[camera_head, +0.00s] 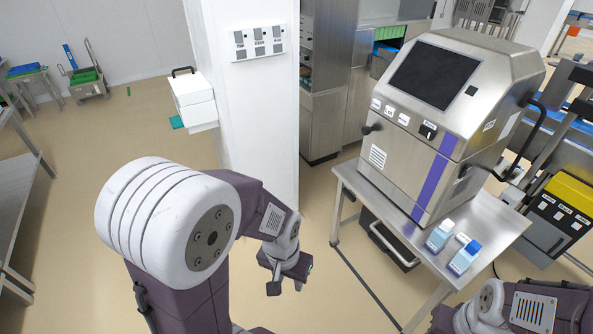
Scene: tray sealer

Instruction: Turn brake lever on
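A steel machine (405,165) with a dark screen stands on a steel table at the right. Its front carries a row of small labelled controls, among them a black rotary switch or lever (427,131) on a white plate. A black knob (371,128) sticks out at its left edge. The labels are too small to read, so I cannot tell which control is the brake lever. My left gripper (287,280) hangs low between the white pillar and the table, apart from the machine. Its fingers look spread and empty. My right arm shows at the bottom right; its gripper is out of view.
A white pillar (250,105) with a labelled panel rises left of the machine. Yellow-and-black equipment (560,205) stands at the right. The floor at the left is mostly clear.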

